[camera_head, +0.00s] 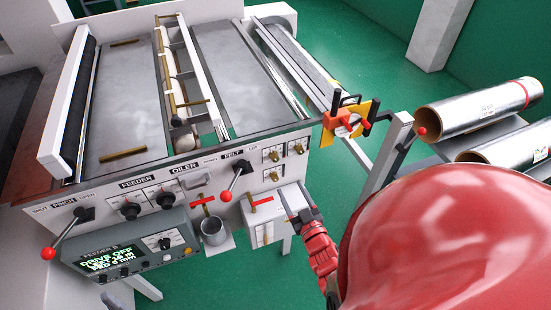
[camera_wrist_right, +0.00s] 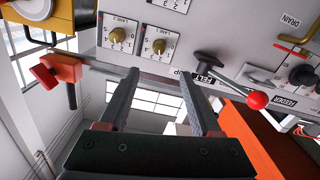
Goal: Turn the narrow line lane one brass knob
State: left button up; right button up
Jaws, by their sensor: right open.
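Several small brass knobs on white dial plates sit on the machine's front panel. In the head view, one brass knob (camera_head: 273,155) is upper left, another (camera_head: 299,148) is to its right, and a lower one (camera_head: 273,176) is beneath. The wrist view shows two clearly, a left knob (camera_wrist_right: 117,35) and a right knob (camera_wrist_right: 158,46). My left gripper is not clearly in view.
A red-balled felt lever (camera_head: 231,184) stands out left of the knobs; it shows in the wrist view (camera_wrist_right: 230,82). An orange-red clamp (camera_head: 341,122) is at the panel's right. A white box (camera_head: 264,226) and metal cup (camera_head: 214,231) are below. Foil rolls (camera_head: 475,104) lie right.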

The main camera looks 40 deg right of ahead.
aim_at(276, 160)
jog(key=b+x, duration=0.2)
jog(key=x, duration=1.1)
jog(key=shift+d, duration=0.1)
grip_shut()
